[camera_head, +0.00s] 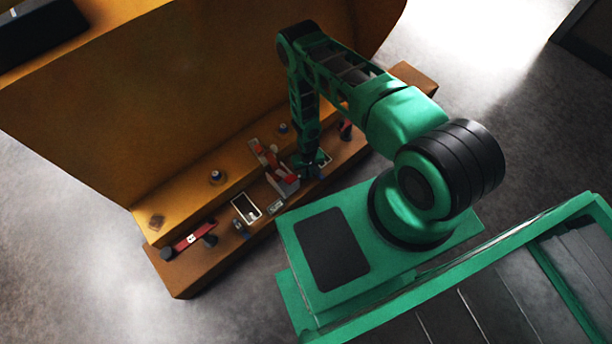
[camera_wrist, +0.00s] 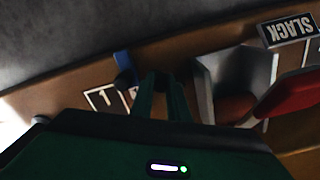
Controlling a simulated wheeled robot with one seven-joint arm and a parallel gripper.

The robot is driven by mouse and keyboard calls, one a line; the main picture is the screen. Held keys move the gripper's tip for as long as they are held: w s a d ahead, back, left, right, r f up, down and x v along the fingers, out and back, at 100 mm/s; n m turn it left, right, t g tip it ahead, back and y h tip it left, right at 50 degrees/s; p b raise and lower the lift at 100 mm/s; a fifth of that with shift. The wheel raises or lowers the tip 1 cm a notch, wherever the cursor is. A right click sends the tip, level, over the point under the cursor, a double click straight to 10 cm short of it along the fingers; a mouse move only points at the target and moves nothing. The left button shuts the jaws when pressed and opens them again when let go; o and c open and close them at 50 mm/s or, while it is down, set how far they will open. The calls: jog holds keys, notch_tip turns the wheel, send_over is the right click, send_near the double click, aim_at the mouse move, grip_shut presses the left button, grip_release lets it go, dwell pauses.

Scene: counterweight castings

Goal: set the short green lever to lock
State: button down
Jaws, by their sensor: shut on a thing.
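My gripper (camera_wrist: 162,82) points down at the brown ledge, its green fingers close together in the wrist view. It is shut on a small dark thing that the fingertips mostly hide, seemingly the short green lever; its setting cannot be read. In the head view my gripper (camera_head: 308,170) is low over the ledge, right of a grey bracket (camera_head: 286,184) with a red lever (camera_head: 268,158). No lock marking is legible.
In the wrist view, the grey bracket (camera_wrist: 237,80), red lever (camera_wrist: 292,94) and SLACK plate (camera_wrist: 290,30) are right of my fingers. A blue-and-black part (camera_wrist: 123,68) and a plate marked 1 (camera_wrist: 101,98) are left. The orange wall (camera_head: 190,90) rises behind the ledge (camera_head: 185,275).

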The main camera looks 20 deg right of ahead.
jog(key=shift+w+d+n, duration=0.15)
jog(key=shift+w+n, duration=0.25)
jog(key=shift+n, duration=0.7)
jog(key=c, duration=1.7)
grip_release()
jog(key=shift+r, duration=3.95)
